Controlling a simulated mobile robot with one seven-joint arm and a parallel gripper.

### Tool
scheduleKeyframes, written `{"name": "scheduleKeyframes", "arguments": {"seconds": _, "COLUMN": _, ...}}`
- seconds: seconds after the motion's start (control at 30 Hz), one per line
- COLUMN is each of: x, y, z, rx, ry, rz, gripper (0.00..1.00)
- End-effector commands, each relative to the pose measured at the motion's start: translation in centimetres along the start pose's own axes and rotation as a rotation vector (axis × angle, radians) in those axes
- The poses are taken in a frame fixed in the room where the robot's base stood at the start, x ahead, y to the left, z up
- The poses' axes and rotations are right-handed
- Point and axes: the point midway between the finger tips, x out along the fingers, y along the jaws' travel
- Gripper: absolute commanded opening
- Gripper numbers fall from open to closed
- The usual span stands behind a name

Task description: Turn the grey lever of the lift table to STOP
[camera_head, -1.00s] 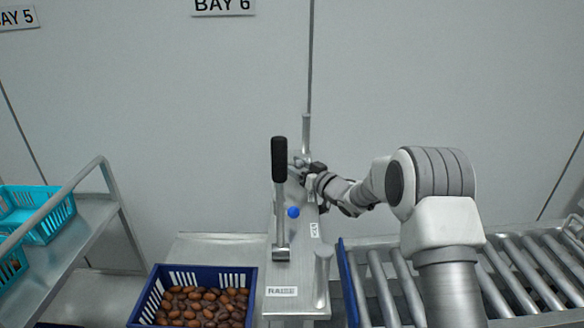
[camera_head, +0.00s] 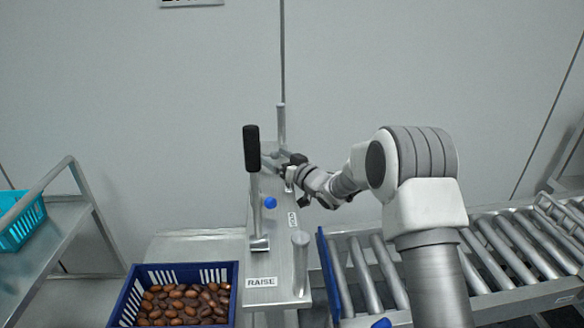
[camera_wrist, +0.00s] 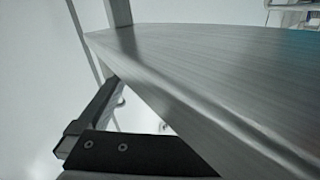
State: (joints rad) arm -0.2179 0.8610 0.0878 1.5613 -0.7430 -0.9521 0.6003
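The lift table's narrow steel top (camera_head: 262,283) carries a RAISE label at its near end and a second label, too small to read, on its right side. An upright lever with a black grip (camera_head: 251,146) and a grey shaft (camera_head: 255,212) stands on it. A blue ball (camera_head: 270,202) shows just right of the shaft. My gripper (camera_head: 277,162) is at the far part of the top, right of and behind the black grip. Its fingertips are small and partly hidden, so I cannot tell whether they touch anything. The wrist view shows a dark finger part (camera_wrist: 140,152) beside a steel surface (camera_wrist: 215,80).
A grey post (camera_head: 300,262) stands at the near right of the top, another (camera_head: 281,122) at the far end. A blue crate of dates (camera_head: 122,308) is at front left, a roller conveyor (camera_head: 395,272) at right. A rack with a turquoise basket (camera_head: 22,232) is far left.

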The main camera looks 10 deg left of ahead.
Motion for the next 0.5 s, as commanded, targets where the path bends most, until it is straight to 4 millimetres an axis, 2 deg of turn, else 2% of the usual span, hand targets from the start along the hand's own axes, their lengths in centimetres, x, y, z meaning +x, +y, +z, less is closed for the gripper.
{"name": "scheduleKeyframes", "arguments": {"seconds": 0.17, "x": -2.5, "y": -0.1, "z": -0.1, "rx": 0.0, "ry": -0.001, "rz": 0.0, "gripper": 0.99}}
{"name": "scheduleKeyframes", "arguments": {"seconds": 0.5, "x": -9.6, "y": -0.1, "z": -0.1, "rx": 0.0, "ry": 0.0, "rz": 0.0, "gripper": 0.99}}
